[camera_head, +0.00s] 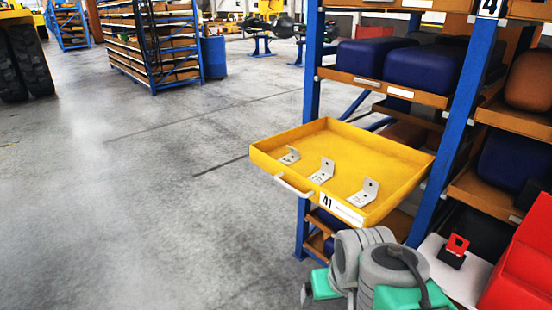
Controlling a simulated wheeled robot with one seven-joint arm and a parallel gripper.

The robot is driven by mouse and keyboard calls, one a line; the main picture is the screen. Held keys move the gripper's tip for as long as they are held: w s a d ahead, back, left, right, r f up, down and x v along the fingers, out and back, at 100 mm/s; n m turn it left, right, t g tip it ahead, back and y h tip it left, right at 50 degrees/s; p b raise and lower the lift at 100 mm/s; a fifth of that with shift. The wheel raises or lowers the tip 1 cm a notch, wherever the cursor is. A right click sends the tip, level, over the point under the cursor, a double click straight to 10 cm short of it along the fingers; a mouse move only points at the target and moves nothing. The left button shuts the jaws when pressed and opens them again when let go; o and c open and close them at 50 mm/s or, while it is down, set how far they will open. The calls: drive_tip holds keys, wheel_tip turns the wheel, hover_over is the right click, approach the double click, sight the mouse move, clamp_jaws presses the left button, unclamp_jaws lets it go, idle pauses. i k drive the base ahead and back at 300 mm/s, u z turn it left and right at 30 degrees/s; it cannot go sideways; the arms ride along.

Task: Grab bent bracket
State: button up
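Three bent metal brackets lie in a row in a pulled-out yellow drawer. The left bracket (290,156) is near the drawer's left corner, the middle bracket (323,171) is near the front wall, and the right bracket (364,192) is nearer the right front. Each is pale, L-shaped and has holes; they lie apart from each other. The yellow drawer (395,157) has a white handle and a label "41" on its front. Grey and green links of my arm show at the bottom, below the drawer. I cannot make out my gripper or its fingers.
The drawer juts from a blue-posted rack (455,125) with orange shelves holding dark blue bins (424,66). A red object (525,262) stands at the lower right. A blue barrel (214,57) and another rack (150,45) stand farther back. The floor left of the drawer is clear.

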sight(294, 156)
drive_tip(key=u, duration=0.5)
drive_tip(key=k, duration=1.1)
drive_tip(key=z, duration=0.7)
drive_tip(key=i, duration=1.6)
drive_tip(key=u, duration=1.25)
drive_tip(key=i, duration=0.85)
drive_tip(key=u, duration=0.1)
